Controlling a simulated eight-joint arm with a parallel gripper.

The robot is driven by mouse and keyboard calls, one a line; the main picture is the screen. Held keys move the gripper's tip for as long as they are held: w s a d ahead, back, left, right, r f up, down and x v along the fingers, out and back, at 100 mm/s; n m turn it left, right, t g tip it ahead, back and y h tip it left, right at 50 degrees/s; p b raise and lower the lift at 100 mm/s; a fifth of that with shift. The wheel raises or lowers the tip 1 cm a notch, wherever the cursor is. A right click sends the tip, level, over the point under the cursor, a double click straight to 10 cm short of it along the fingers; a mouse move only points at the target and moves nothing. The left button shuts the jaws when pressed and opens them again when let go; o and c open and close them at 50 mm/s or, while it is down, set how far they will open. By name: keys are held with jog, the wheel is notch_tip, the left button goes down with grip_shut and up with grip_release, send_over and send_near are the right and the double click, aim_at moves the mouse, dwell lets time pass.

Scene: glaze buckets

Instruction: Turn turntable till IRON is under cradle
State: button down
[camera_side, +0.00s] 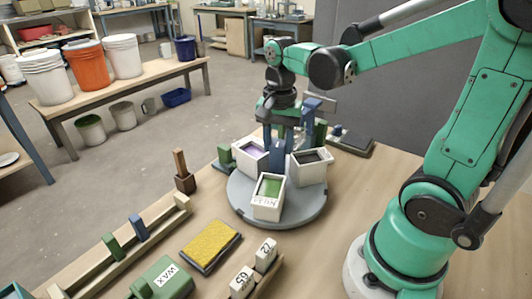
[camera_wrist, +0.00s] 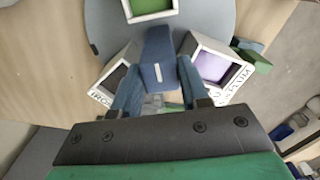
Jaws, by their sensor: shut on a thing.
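A round grey turntable (camera_side: 240,205) carries three white boxes. The green-filled box (camera_side: 267,201) is at the front; its label is hard to read. The purple-filled box (camera_side: 249,153) is at the back left. The dark-filled box (camera_side: 310,163) is at the right; in the wrist view the box with dark contents (camera_wrist: 116,77) is at the left and its label reads IRON. My gripper (camera_wrist: 158,92) is shut on a blue upright block (camera_wrist: 158,55) at the turntable's middle, between the boxes. I cannot clearly pick out the cradle; my wrist hides part of the back.
A dark flat device (camera_side: 352,145) lies behind right. In front are a yellow sponge (camera_side: 210,246), a green WAX block (camera_side: 163,278) and white blocks marked 65 and 22 (camera_side: 265,254). A wooden rail (camera_side: 120,262) runs at the left. A bench with buckets (camera_side: 88,65) stands beyond.

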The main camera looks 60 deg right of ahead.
jog(key=n, duration=0.7)
jog(key=shift+n, duration=0.3)
jog(key=c, duration=0.5)
grip_release()
jog(key=shift+r, duration=3.55)
